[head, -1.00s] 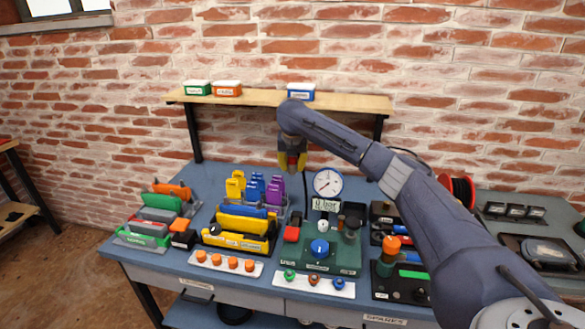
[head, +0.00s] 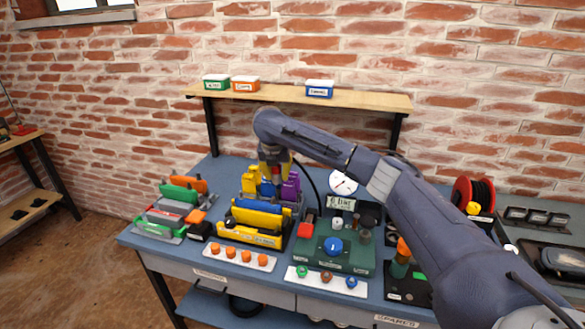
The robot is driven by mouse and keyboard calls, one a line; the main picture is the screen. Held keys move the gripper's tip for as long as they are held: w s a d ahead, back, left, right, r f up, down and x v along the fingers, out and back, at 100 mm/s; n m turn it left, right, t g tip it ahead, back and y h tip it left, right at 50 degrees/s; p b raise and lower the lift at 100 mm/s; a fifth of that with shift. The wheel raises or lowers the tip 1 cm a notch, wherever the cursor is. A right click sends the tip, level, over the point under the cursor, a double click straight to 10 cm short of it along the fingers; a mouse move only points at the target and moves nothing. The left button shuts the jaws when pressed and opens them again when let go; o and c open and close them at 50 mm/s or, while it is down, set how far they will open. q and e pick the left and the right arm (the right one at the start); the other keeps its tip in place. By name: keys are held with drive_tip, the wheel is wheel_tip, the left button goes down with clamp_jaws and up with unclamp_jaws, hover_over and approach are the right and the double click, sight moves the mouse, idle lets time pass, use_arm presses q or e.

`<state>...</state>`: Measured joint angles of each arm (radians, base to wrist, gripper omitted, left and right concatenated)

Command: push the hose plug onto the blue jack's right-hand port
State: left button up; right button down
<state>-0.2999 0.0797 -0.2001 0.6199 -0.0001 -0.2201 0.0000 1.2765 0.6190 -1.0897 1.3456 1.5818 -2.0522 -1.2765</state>
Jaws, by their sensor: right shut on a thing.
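A dark hose (head: 313,184) curves from near the gripper down toward the green pump board. The gripper is over a row of yellow, blue and purple blocks. The blue jack (head: 267,189) appears to be the blue block between the yellow and purple ones, directly below the fingers. Its ports are too small to make out, and I cannot tell whether the plug touches it. My left gripper is out of view.
A yellow holder (head: 252,237) with a blue bar stands in front of the row. The green board (head: 345,262) with a dial gauge (head: 343,182) is to the right. Green, grey and orange blocks (head: 172,212) stand at left. A shelf (head: 355,98) is behind.

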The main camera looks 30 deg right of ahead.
sight(273, 182)
drive_tip(key=shift+w+a+f, duration=0.1)
drive_tip(key=shift+a, duration=0.85)
drive_tip(key=f, duration=0.4)
drive_tip(key=shift+d+f, duration=0.1)
drive_tip(key=shift+d, duration=0.1)
drive_tip(key=shift+f, duration=0.4)
drive_tip(key=shift+f, duration=1.3)
drive_tip(key=c, duration=0.6)
unclamp_jaws()
drive_tip(key=shift+c, duration=0.2)
drive_tip(key=shift+r, duration=4)
